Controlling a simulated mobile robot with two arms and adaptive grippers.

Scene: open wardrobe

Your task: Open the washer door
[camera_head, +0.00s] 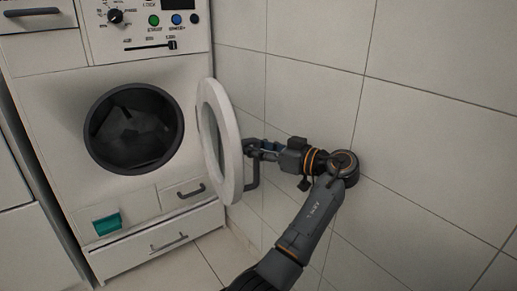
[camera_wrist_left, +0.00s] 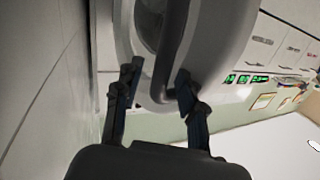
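The washer (camera_head: 60,110) stands at the left in the head view. Its round white door (camera_head: 229,140) is swung wide open to the right, edge-on near the tiled wall, and the dark drum opening (camera_head: 133,130) is exposed. The door's dark handle (camera_head: 252,178) is on its right side. My left gripper (camera_head: 256,147) is at the upper part of this handle. In the left wrist view, its two fingers (camera_wrist_left: 158,70) are apart, with the dark handle (camera_wrist_left: 175,38) between them; whether they touch it is unclear. My right gripper is in neither view.
The tiled wall (camera_head: 310,85) runs close along the right of the door and my left arm. Below the drum are a teal-fronted compartment (camera_head: 107,224), a small drawer and a wide lower drawer (camera_head: 165,245) with dark handles. The floor in front is clear.

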